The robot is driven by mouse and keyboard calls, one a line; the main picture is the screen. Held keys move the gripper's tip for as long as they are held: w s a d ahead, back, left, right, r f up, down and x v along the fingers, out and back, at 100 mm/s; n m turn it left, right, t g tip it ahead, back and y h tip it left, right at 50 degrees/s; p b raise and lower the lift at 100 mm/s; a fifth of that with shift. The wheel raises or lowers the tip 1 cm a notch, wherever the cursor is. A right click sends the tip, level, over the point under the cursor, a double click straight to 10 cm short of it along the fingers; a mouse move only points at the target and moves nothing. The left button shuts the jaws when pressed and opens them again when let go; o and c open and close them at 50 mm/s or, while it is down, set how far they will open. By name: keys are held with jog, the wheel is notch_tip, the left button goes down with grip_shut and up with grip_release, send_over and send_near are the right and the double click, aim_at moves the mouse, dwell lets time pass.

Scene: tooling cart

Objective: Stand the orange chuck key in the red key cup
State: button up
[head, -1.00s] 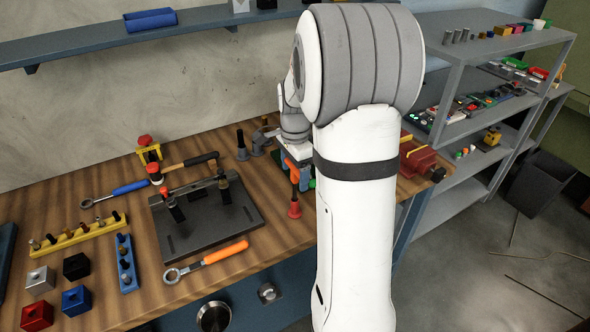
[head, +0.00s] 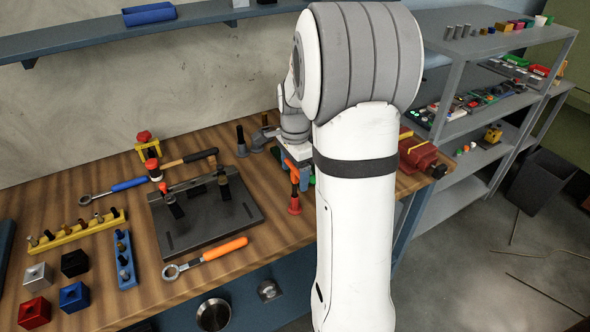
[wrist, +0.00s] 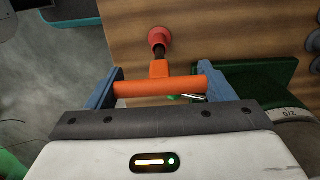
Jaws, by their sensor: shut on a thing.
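The orange chuck key (head: 292,170) is held by its crossbar in my gripper (head: 297,160). In the wrist view my gripper (wrist: 160,87) has its two blue fingers shut on the ends of the orange crossbar (wrist: 160,88). The key's stem points away toward the red key cup (wrist: 160,36), and its dark lower end overlaps the cup's mouth. In the head view the key is about upright, directly over the red key cup (head: 294,206) on the wooden bench. I cannot tell how far the tip is inside the cup.
A dark fixture plate (head: 205,215) with clamps lies left of the cup. An orange-handled wrench (head: 222,251) lies at the bench's front. A red vise (head: 416,153) stands to the right. A green object (wrist: 255,82) is close beside my right finger.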

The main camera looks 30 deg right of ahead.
jog(key=shift+f+b, duration=0.65)
jog(key=shift+f, duration=0.35)
dwell(1.0)
jog(key=o, duration=1.4)
jog(key=shift+o, duration=0.2)
jog(key=shift+r, duration=0.1)
jog(key=shift+r+p, duration=2.2)
jog(key=shift+r, duration=0.75)
